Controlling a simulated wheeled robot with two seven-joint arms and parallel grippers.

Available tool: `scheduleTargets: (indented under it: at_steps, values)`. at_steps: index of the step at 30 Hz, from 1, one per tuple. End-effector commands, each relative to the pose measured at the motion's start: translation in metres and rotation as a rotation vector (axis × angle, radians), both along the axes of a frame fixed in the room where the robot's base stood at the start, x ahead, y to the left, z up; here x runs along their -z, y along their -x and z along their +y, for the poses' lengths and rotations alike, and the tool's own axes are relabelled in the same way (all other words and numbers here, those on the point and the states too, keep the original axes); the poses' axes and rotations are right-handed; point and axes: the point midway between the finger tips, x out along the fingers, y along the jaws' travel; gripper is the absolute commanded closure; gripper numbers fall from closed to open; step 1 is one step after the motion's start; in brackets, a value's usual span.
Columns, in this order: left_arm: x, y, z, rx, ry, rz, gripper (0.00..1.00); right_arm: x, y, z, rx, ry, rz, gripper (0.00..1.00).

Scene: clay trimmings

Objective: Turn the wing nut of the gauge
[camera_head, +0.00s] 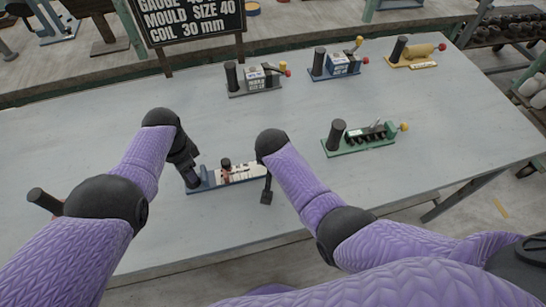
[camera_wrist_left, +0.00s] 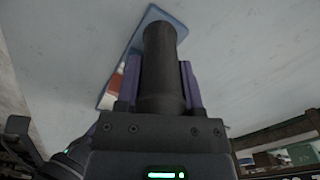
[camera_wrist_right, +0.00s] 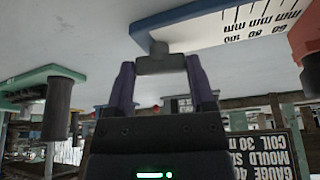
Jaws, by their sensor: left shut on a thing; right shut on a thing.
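The gauge is a narrow blue base (camera_head: 208,184) with a white millimetre scale, lying near the front of the table. The scale also shows upside down in the right wrist view (camera_wrist_right: 262,22). My left gripper (camera_head: 189,174) is shut on the gauge's dark upright post (camera_wrist_left: 160,62) at its left end. In the left wrist view the post stands between the two purple fingers. My right gripper (camera_wrist_right: 161,80) is at the gauge's right end, shut on the small dark wing nut (camera_wrist_right: 160,62). In the head view my right arm partly hides that end.
A green gauge (camera_head: 358,144) stands to the right. Grey (camera_head: 254,86), blue (camera_head: 334,70) and yellow (camera_head: 412,56) gauges stand in the back row. A black sign (camera_head: 190,17) stands behind the table. The grey table middle is clear.

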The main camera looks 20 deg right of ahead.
Motion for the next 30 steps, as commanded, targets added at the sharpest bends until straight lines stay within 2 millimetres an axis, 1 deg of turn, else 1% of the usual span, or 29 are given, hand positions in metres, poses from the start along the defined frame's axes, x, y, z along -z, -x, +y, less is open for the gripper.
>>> scheduleTargets:
  at_steps: [6,15,21,30]
  values:
    - [-0.0003,-0.0003,0.0004,0.0,-0.001,0.0,1.0,0.0001,-0.0004,0.0018,0.202,-0.001,0.003,0.89]
    - [-0.0003,-0.0003,0.0004,0.0,0.0,-0.001,1.0,0.0003,-0.0014,0.0029,0.446,0.001,0.003,0.89]
    - [-0.0003,-0.0003,0.0004,0.0,0.0,-0.001,1.0,0.0004,-0.0022,0.0036,0.559,0.001,0.003,0.89]
    - [-0.0002,-0.0002,0.0002,0.001,0.0,0.0,1.0,0.0005,-0.0023,0.0038,0.646,0.001,0.001,0.89]
